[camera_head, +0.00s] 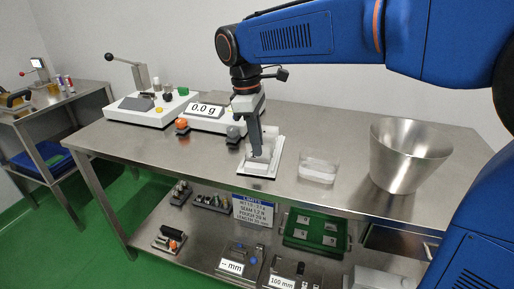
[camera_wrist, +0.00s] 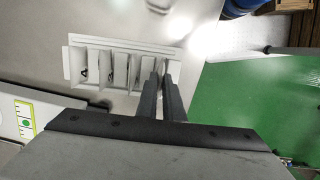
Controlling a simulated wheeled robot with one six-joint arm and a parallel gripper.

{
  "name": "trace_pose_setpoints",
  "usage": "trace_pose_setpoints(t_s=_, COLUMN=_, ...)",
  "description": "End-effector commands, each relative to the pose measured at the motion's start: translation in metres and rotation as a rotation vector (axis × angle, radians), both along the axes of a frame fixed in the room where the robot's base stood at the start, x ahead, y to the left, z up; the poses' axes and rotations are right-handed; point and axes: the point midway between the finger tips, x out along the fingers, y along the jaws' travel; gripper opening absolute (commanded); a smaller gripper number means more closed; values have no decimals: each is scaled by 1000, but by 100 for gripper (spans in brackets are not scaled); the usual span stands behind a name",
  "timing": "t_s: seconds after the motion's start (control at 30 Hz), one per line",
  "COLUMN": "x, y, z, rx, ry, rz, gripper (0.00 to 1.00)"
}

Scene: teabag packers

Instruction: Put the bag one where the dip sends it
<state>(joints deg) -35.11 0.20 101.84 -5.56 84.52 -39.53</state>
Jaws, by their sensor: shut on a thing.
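A white slotted rack (camera_head: 277,160) stands on the steel table; in the wrist view the rack (camera_wrist: 70,63) shows several slots side by side, with small dark marks in some. My gripper (camera_head: 257,153) points down into the rack. In the wrist view my gripper (camera_wrist: 161,72) is at the rack's right-end slot, its dark fingers close together. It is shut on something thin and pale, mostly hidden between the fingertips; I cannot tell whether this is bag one. No bag label is readable.
A scale reading 0.0 g (camera_head: 204,108) and a lever press (camera_head: 140,107) stand left on the table (camera_head: 330,120). A clear box (camera_head: 319,169) and a steel bin (camera_head: 403,160) stand right. The lower shelf holds a limits sign (camera_head: 254,210), a green tray (camera_head: 314,247) and gauges.

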Motion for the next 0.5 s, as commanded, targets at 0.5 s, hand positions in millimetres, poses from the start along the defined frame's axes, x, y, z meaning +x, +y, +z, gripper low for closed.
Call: trace_pose_setpoints(t_s=0.5, x=0, y=0, z=-18, rx=0, ry=0, rz=0, gripper=10)
